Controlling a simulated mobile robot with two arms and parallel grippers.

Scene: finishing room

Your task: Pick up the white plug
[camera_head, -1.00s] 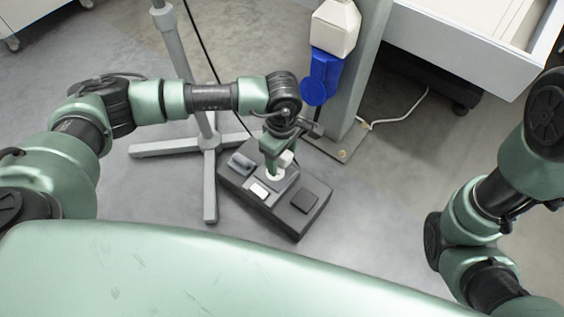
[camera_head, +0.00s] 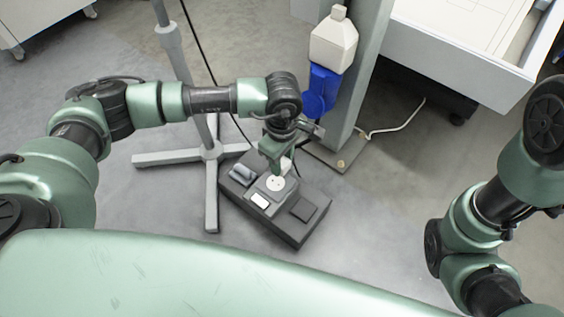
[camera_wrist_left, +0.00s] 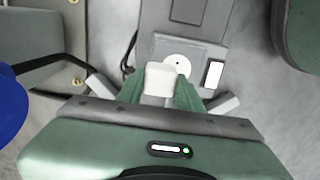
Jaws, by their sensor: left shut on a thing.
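The white plug (camera_wrist_left: 160,80) is between the fingers of my left gripper (camera_wrist_left: 160,92) in the left wrist view. My left gripper (camera_head: 279,160) is shut on it, just above a dark grey floor box. In the head view the plug (camera_head: 286,165) is mostly hidden by the gripper. A round white socket (camera_head: 275,184) is on the box beside the gripper; it also shows in the left wrist view (camera_wrist_left: 177,61), bare, with a small dark hole. My right gripper is out of view; only my right arm shows.
The grey box (camera_head: 290,229) also bears a white switch (camera_head: 260,201) and a dark square lid (camera_head: 303,209). A grey stand (camera_head: 209,154) is to its left. A post holding a blue holder (camera_head: 322,88) and white bottle (camera_head: 334,42) is behind it. A cable (camera_head: 200,52) hangs nearby.

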